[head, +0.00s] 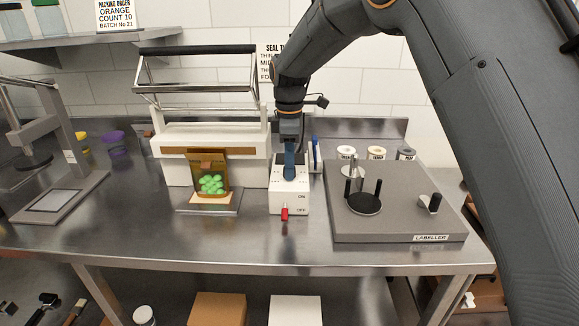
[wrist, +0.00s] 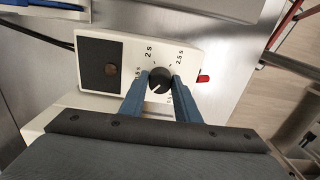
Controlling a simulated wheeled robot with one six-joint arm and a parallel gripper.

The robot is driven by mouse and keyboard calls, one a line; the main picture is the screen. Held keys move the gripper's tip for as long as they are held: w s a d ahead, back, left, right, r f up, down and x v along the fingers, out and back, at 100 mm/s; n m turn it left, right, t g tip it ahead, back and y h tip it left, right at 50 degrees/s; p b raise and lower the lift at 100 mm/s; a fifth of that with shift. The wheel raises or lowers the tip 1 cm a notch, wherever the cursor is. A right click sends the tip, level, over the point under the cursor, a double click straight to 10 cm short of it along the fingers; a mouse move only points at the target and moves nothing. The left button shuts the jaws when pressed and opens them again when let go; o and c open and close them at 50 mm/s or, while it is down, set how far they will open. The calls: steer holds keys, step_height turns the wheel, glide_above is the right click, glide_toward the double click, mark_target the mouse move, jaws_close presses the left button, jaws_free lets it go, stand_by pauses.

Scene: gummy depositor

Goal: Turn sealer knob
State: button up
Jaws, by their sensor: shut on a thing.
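The sealer knob (wrist: 160,79) is a round black dial on the white control box (wrist: 118,48), with time marks such as 2 s and 2.5 s around it. My gripper (wrist: 160,88) is shut on the knob, with one blue finger on each side. In the head view my gripper (head: 289,172) points down onto the top of the control box (head: 290,200), and the knob is hidden behind the fingers. A red switch (head: 284,212) with ON and OFF labels is on the box's front. The sealer (head: 215,140) stands left of the box, its barred lid raised.
A pouch of green gummies (head: 211,182) stands before the sealer on a metal plate. A grey labeller (head: 395,222) is close on the right of the box. A blue pen (head: 315,155) stands upright just behind. The bench front (head: 180,240) is clear.

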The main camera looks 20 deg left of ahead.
steer(key=shift+a+r+n, duration=0.1)
steer(key=shift+n, duration=0.5)
steer(key=o, duration=1)
steer(key=shift+o, duration=0.2)
steer(key=shift+r+b, duration=1.15)
steer(key=shift+r, duration=2.7)
